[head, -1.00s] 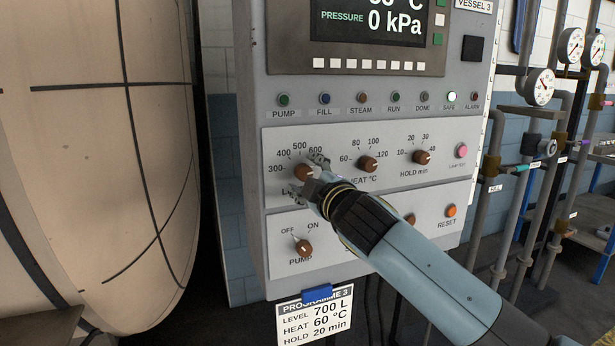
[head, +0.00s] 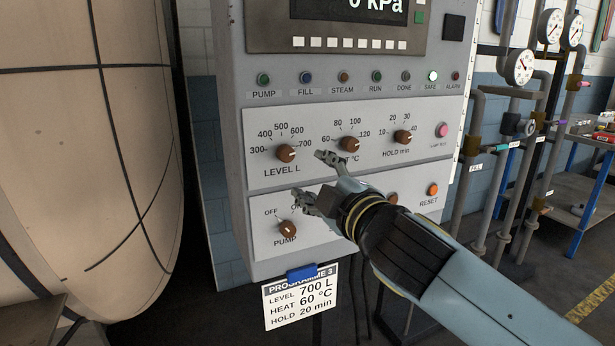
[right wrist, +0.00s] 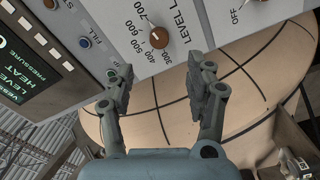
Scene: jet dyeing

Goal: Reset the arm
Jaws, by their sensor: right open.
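My right gripper (head: 311,177) is open and empty in front of the control panel. Its two fingers are spread, below and to the right of the LEVEL knob (head: 286,153), apart from it. The brown LEVEL knob also shows beyond the fingertips in the right wrist view (right wrist: 159,36), with its white pointer toward 700. The right gripper in the right wrist view (right wrist: 165,80) has nothing between its fingers. My right arm hides part of the lower panel. My left gripper is in neither current view.
The HEAT knob (head: 349,144), HOLD knob (head: 402,137) and PUMP knob (head: 287,229) are close around the hand. A programme card (head: 300,297) hangs below the panel. A large tan vessel (head: 85,150) stands at the left; pipes and gauges (head: 519,67) stand at the right.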

